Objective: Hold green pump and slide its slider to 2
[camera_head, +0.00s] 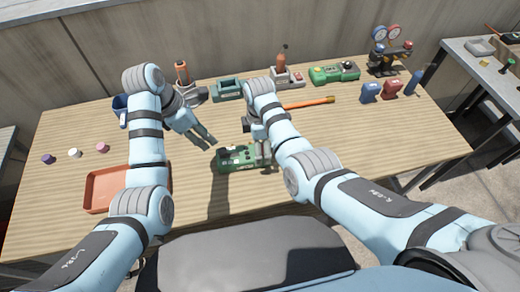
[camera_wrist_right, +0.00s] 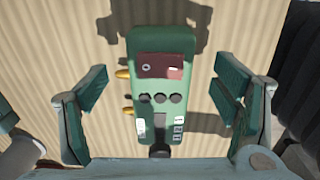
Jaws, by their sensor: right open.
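The green pump (camera_head: 235,158) lies on the wooden table in front of me, near the middle. In the right wrist view the pump (camera_wrist_right: 160,84) shows a dark red panel, a row of round dark buttons, white labels and brass fittings on its left side. My right gripper (camera_head: 262,150) is at the pump's right end in the head view. In the right wrist view it is open, with one finger on each side of the pump and gaps between. My left gripper (camera_head: 207,138) is above the table, left of and behind the pump, with nothing visible in it. The slider's setting is too small to read.
An orange tray (camera_head: 103,190) lies at left, partly behind my left arm. Small caps (camera_head: 74,153) lie further left. A teal tray (camera_head: 228,91), another green device (camera_head: 334,73), an orange-handled tool (camera_head: 309,103), blue (camera_head: 369,92) and red devices and a gauge set (camera_head: 388,55) stand behind.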

